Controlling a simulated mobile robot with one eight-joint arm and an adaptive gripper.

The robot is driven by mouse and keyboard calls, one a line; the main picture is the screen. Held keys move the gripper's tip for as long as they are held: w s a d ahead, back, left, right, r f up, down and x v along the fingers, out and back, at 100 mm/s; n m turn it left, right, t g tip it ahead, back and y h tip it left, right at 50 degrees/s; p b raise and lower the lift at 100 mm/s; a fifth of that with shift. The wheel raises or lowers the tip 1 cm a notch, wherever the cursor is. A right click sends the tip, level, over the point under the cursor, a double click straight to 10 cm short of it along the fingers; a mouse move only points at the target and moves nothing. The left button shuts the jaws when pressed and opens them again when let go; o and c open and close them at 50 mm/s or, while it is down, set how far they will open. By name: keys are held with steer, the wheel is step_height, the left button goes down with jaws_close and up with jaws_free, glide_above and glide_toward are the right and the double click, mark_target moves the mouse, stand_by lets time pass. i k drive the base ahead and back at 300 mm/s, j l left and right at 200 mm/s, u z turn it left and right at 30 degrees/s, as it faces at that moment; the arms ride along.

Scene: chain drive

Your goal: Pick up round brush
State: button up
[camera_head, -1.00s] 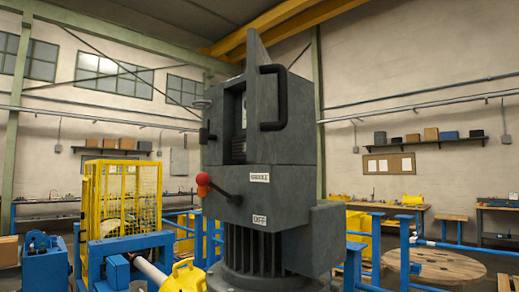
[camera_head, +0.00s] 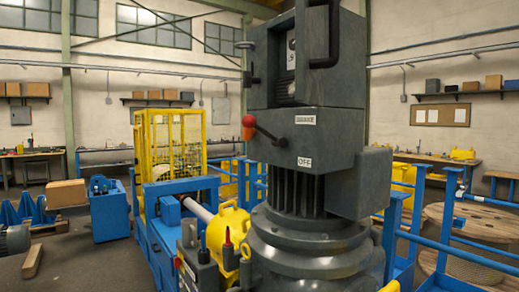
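I cannot make out a round brush in the head view. Small items lie on the far left workbench (camera_head: 32,154) and the far right workbench (camera_head: 437,158), but they are too small to tell apart. My gripper is not in view.
A tall dark grey machine (camera_head: 318,150) with a red-knobbed lever (camera_head: 249,127) blocks the middle. Left of it stand a yellow cage (camera_head: 172,148) and blue machinery (camera_head: 155,240). A wooden spool (camera_head: 480,225) and blue railings (camera_head: 447,215) are at right. Open floor shows at far left.

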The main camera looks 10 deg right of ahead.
mark_target(203, 241)
steer(key=i+j+z, duration=0.1)
steer(key=i+j, duration=0.15)
steer(key=i+j+z, duration=0.1)
steer(key=i+j, duration=0.15)
steer(key=i+j+z, duration=0.1)
steer(key=i+j, duration=0.15)
steer(key=j, duration=0.2)
steer(key=i+j, duration=0.25)
steer(key=i+j+z, duration=0.15)
steer(key=j, duration=0.35)
steer(key=i+j+z, duration=0.1)
steer(key=i+j, duration=0.2)
steer(key=i+j+z, duration=0.1)
steer(key=j, duration=0.35)
steer(key=i+j+z, duration=0.1)
steer(key=i+j, duration=0.2)
steer(key=j, duration=0.15)
steer(key=i, duration=0.4)
